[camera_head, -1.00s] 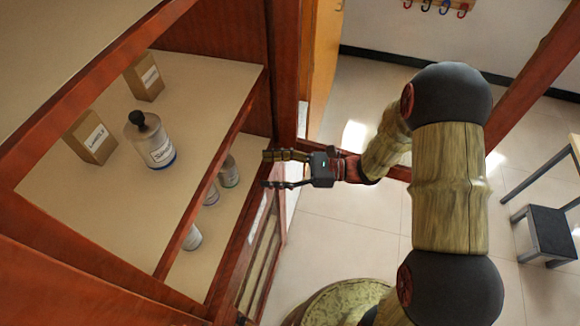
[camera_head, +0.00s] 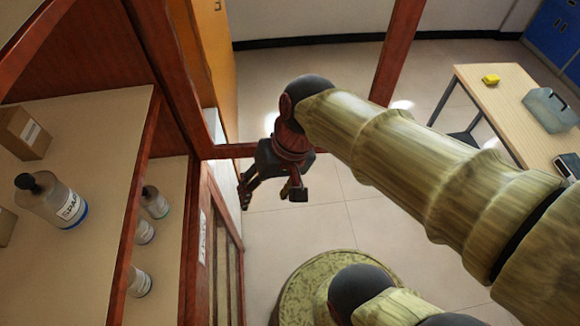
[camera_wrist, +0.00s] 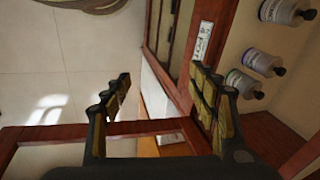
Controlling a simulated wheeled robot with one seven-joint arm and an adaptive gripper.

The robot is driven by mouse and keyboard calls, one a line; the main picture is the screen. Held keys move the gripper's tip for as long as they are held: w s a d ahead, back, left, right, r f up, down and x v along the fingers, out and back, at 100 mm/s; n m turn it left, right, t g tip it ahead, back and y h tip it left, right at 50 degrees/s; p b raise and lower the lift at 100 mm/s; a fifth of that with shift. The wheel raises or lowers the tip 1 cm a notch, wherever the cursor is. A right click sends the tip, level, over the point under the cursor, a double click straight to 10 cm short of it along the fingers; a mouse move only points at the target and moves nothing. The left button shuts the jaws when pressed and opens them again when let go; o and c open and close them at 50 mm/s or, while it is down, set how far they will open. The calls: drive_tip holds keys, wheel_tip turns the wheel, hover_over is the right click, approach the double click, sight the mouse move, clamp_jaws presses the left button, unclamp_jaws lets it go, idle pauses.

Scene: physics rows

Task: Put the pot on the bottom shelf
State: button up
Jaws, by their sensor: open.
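I cannot make out a pot in either view. My gripper (camera_head: 271,192) is open and empty, pointing down in front of the red-brown cabinet, to the right of its shelves. In the wrist view its fingers (camera_wrist: 160,88) are spread apart with nothing between them. The lower visible shelf (camera_head: 168,255) holds several small labelled bottles, among them one with a grey-white body (camera_head: 154,202); bottles also show at the right of the wrist view (camera_wrist: 262,60). Whether this is the bottom shelf, I cannot tell.
A paned cabinet door (camera_head: 222,255) stands beside the shelves.

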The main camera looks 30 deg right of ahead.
drive_tip(key=d+r+n+t+h, duration=0.2)
drive_tip(key=d+r+t, duration=0.1)
drive_tip(key=d+r, duration=0.2)
drive_tip(key=shift+s+d+r+n+t+h, duration=0.15)
drive_tip(key=shift+d+n+t+h, duration=0.15)
drive_tip(key=shift+d+t+h, duration=0.1)
